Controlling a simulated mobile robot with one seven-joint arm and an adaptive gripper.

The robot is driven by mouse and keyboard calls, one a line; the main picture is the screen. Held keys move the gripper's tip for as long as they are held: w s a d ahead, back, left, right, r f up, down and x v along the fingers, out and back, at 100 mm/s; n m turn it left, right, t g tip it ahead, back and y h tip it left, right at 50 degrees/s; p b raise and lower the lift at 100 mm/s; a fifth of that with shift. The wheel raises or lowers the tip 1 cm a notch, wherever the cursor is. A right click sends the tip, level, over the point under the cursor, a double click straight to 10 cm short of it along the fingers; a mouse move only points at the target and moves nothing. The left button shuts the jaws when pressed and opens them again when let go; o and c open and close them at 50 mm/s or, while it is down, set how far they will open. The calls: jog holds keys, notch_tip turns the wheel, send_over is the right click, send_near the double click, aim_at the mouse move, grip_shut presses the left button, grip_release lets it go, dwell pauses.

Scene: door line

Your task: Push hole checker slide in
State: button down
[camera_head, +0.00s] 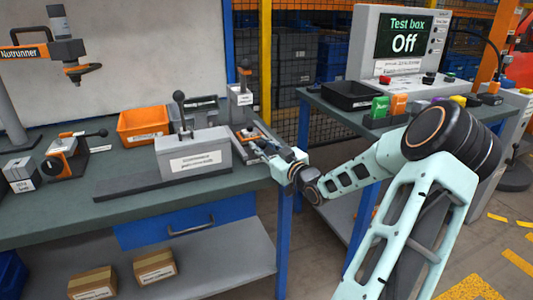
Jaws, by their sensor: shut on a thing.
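My gripper (262,147) reaches in from the right over the right end of the long workbench. It points left and is shut on a small part at its fingertips. The fingers hide most of that part, so I cannot tell its shape. A low dark fixture with orange pieces (249,132) lies at the fingertips, at the bench's right end. A grey block with a white label (193,161) and a black ball-topped lever stands just left of the gripper on a dark base plate. The label is too small to read, and I cannot tell which piece is the hole checker slide.
An orange bin (143,126) stands behind the grey block. A small upright device with a black knob (241,94) stands behind the gripper. A lever clamp (67,158) and the Nutrunner (42,51) are at left. The test box (404,44) reads Off on the right bench.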

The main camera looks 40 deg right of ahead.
jog(key=shift+w+d, duration=0.15)
jog(key=shift+w, duration=0.35)
jog(key=shift+w+d, duration=0.15)
jog(key=shift+w, duration=0.35)
jog(key=c, duration=1.6)
grip_release()
jog(key=shift+s, duration=0.1)
jog(key=s, duration=1.2)
jog(key=shift+a, duration=0.25)
jog(key=shift+w, duration=0.1)
jog(key=shift+c, duration=0.4)
